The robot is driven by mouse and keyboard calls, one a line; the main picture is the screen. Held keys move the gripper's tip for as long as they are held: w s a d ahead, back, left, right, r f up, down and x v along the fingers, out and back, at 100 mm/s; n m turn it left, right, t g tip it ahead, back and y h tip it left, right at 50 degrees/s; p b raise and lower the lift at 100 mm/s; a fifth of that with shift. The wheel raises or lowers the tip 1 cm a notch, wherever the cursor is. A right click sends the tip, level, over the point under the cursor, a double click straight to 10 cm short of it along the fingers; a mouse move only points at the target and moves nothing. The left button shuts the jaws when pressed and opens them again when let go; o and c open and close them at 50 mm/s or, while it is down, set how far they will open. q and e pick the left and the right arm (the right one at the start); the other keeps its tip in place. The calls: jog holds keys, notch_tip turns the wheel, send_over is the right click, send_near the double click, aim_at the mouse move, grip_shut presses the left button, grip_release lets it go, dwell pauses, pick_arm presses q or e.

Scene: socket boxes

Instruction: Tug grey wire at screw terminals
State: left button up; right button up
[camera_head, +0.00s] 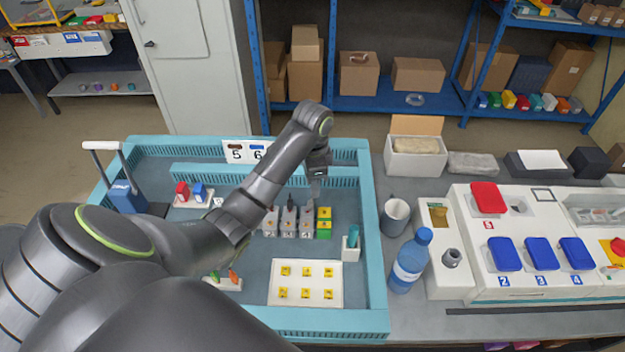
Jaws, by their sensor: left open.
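A row of grey screw terminals (289,222) stands in the middle of the blue-rimmed tray (374,250), with a green and yellow terminal (324,224) at its right end. Small dark stubs rise from the tops of the grey ones, but I cannot make out which of them is the grey wire. My left gripper (316,186) is open, pointing down just above and behind the right part of the row. It is small here, and I see no contact with the terminals. My left forearm hides part of the tray to the left. My right gripper is not in view.
In the tray, a white plate with yellow pieces (306,299) lies in front and a teal screwdriver-like tool stands in a holder (351,246) at right. A mug (396,216), a bottle (409,262) and a white panel with blue covers (540,254) stand right of the tray.

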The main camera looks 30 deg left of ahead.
aim_at(312, 200)
pick_arm(q)
notch_tip(312, 200, down, 7)
jog(key=shift+f, duration=0.1)
jog(key=shift+f+p, duration=0.3)
jog(key=shift+f, duration=0.15)
jog(key=shift+w+f, duration=0.1)
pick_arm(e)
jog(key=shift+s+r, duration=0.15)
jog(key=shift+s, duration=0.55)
pick_arm(q)
grip_shut()
